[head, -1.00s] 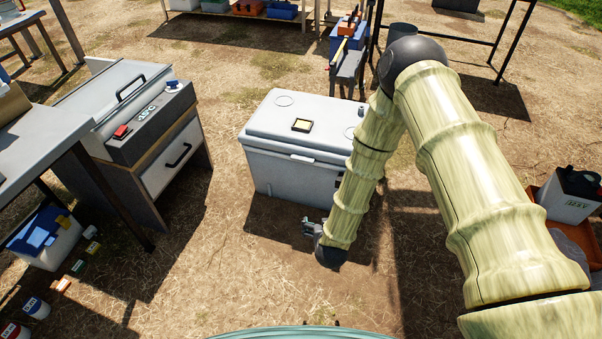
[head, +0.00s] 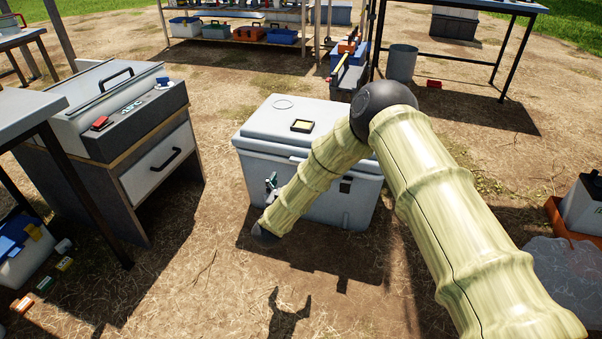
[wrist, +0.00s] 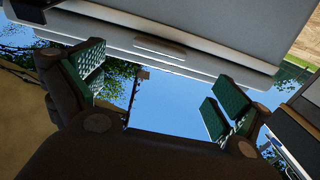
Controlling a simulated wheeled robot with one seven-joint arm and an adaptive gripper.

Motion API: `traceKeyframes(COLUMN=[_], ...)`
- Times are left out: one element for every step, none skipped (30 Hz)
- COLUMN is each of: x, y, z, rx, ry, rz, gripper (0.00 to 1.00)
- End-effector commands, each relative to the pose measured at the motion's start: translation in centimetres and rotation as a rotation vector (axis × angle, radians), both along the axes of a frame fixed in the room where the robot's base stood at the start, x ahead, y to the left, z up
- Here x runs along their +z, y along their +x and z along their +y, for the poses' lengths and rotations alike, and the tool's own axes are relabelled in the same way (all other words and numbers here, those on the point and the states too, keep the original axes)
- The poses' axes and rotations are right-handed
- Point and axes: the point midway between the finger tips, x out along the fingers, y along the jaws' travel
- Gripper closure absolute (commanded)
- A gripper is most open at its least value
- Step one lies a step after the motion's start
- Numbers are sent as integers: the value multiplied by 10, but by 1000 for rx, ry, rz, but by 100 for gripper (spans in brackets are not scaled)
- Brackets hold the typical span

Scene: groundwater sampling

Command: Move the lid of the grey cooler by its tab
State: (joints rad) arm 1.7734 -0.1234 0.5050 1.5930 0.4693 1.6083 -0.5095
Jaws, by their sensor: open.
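The grey cooler (head: 345,203) stands on the ground in front of me, with its lid (head: 262,124) lying closed on top. The tab is a pale strip on the lid's front edge; it shows in the wrist view (wrist: 160,46), while my forearm covers most of that spot in the head view. My gripper (head: 271,182) is in front of the cooler's front face, left of the tab. In the wrist view my gripper (wrist: 158,85) has its green-padded fingers wide apart with nothing between them. The tab is beyond the fingertips, not touched.
A grey cabinet with a drawer (head: 160,165) stands to the left of the cooler. A shelf with several boxes (head: 250,35) is behind. A blue-grey bucket (head: 402,63) stands at the back right. The ground in front of the cooler is clear.

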Motion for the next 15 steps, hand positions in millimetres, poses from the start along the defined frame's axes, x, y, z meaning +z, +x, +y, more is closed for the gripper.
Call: traceKeyframes(x=[-1,-1,0,0,0,0,-1,-1,-1,-2,-2,-2,-3,-2,-2], y=[2,3,5,6,8,12,14,18,23,27,32,38,43,48,54], z=[1,1,1,0,0,-2,-2,-4,-5,-7,-9,-11,-12,-14,-16], rx=[-6,-9,-11,-12,-13,-13,-13,-13,-13,-14,-14,-14,-14,-14,-13], ry=[0,0,-1,0,0,1,1,1,1,1,0,1,1,2,2], rz=[-7,-10,-12,-14,-15,-15,-14,-14,-14,-14,-14,-14,-14,-14,-14], gripper=[0,0,0,0,0,0,0,0,0,0,0,0,0,0,0])
